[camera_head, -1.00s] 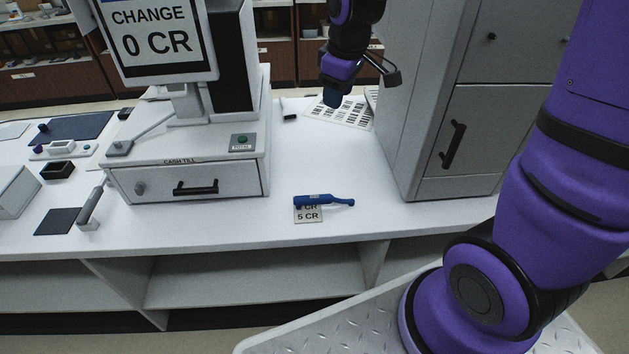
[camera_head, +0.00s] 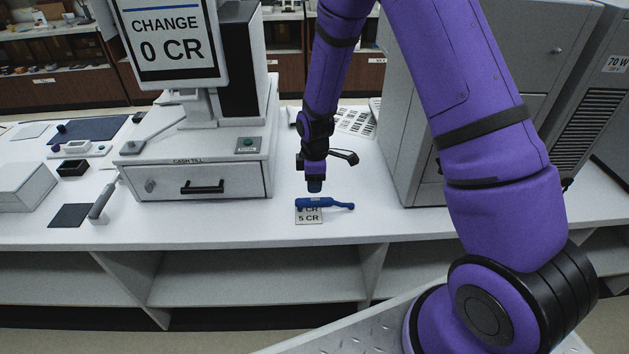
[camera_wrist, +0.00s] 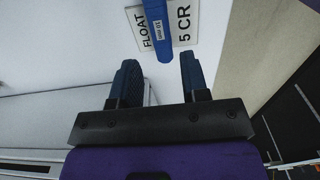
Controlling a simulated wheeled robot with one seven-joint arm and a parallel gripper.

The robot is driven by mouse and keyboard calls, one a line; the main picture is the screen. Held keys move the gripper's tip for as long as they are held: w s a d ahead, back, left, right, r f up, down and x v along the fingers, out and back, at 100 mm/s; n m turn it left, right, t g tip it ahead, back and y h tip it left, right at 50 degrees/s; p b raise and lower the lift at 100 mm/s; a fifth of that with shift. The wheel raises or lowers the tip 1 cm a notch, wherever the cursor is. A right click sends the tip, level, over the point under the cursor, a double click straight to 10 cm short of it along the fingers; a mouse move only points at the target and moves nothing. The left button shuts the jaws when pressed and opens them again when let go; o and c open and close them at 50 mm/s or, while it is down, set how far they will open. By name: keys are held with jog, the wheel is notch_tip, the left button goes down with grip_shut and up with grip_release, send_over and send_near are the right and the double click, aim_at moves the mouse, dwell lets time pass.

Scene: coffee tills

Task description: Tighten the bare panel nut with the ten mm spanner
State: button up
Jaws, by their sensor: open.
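A blue long-handled tool (camera_head: 325,204), which looks like the spanner, lies on a white card (camera_head: 309,217) near the counter's front edge. My gripper (camera_head: 315,187) points down just above the tool's left end in the head view. In the wrist view my gripper (camera_wrist: 160,78) is open and empty, its two dark blue fingers apart. There the blue tool (camera_wrist: 156,28) lies beyond the fingertips, roughly in line with the gap. A small label on it is too small to read for sure. I cannot make out the bare panel nut for certain.
A cash till (camera_head: 215,165) with a change screen (camera_head: 168,42) stands left of my gripper. A tall grey cabinet (camera_head: 402,125) stands to the right, behind my arm. A printed sheet (camera_head: 356,121) lies at the back. The counter around the tool is clear.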

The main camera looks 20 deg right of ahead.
aim_at(314, 199)
jog(key=shift+f, duration=3.95)
grip_shut()
jog(key=shift+r, duration=2.55)
